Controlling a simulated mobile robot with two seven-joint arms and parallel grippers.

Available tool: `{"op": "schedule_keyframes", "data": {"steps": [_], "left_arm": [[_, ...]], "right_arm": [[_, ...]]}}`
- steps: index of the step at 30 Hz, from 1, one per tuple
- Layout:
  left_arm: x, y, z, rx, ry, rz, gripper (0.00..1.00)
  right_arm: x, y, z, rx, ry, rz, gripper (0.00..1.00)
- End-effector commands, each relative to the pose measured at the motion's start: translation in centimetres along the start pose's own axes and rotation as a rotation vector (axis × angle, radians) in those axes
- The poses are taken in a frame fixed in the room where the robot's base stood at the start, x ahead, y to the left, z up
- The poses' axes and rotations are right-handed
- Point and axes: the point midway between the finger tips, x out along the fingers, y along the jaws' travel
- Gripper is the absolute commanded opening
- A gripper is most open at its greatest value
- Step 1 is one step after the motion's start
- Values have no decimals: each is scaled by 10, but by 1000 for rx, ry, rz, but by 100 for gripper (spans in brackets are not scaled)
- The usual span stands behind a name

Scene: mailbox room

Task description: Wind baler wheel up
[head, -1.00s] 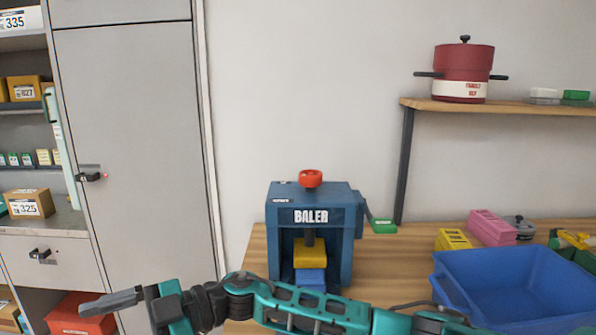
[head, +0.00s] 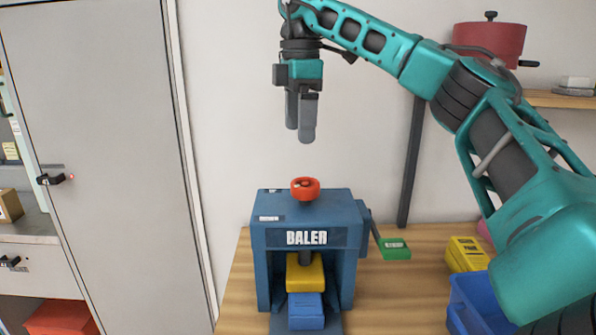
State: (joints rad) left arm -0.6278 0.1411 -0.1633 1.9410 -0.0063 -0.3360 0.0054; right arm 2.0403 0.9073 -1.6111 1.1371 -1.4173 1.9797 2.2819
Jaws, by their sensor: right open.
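The blue baler (head: 310,237) stands on the wooden table, with a white BALER label on its front. Its red wheel (head: 305,188) sits on top. A yellow press block (head: 305,272) hangs on the screw inside the frame, right above a blue block (head: 306,311). My right gripper (head: 301,138) hangs pointing down above the red wheel, clear of it and empty. Its two fingers look close together from this angle, but it is open. My left gripper is not in view.
A green tag-like piece (head: 394,249) sticks out at the baler's right side. A blue bin (head: 474,308) and a yellow box (head: 466,254) are at the right, partly behind my arm. A grey cabinet (head: 95,150) stands at the left. A red pot (head: 490,42) is on the shelf.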

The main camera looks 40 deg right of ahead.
Motion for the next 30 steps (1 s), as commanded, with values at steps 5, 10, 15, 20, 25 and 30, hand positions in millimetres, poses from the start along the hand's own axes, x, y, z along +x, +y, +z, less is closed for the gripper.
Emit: {"op": "schedule_keyframes", "data": {"steps": [5, 10, 15, 20, 25, 30], "left_arm": [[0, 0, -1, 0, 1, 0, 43], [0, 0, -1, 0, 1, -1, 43], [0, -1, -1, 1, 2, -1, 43], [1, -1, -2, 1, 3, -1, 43], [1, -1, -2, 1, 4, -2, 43], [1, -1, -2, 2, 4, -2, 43]], "right_arm": [[-8, -2, 15, 64, -28, 5, 86], [7, -1, 15, 61, -27, 1, 86], [27, -2, 15, 58, -25, 1, 86], [45, -1, 16, 60, -25, 3, 86], [63, -1, 16, 58, -24, 3, 86], [82, -1, 16, 57, -24, 2, 86]]}}
